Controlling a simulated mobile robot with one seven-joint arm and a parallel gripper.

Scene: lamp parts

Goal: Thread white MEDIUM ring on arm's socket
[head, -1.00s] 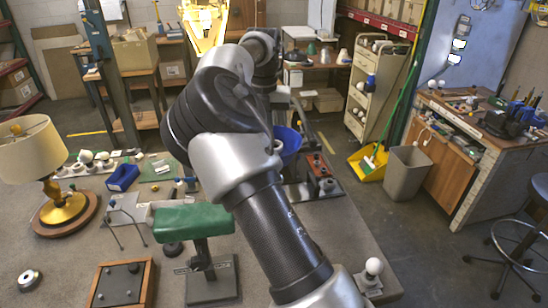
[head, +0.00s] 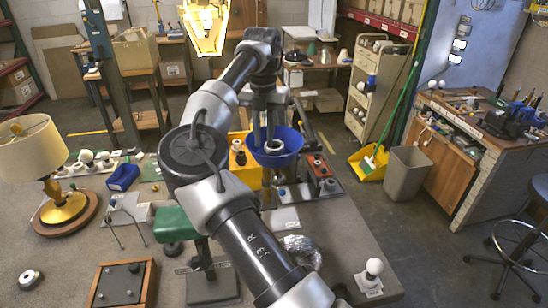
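My gripper (head: 264,138) points down over the blue bowl-shaped shade (head: 290,155), seen small and from afar in the head view. Its two dark fingers reach down to the shade's left and middle part. A pale ring-shaped piece (head: 275,146) shows inside the shade, close to the fingertips. I cannot tell whether the fingers touch it, whether it is the white medium ring, or whether it sits around the arm's socket. The socket itself cannot be made out.
A green-topped stand (head: 182,224), a lamp (head: 30,148) and a wooden-framed tray (head: 122,284) occupy the bench's left and front.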

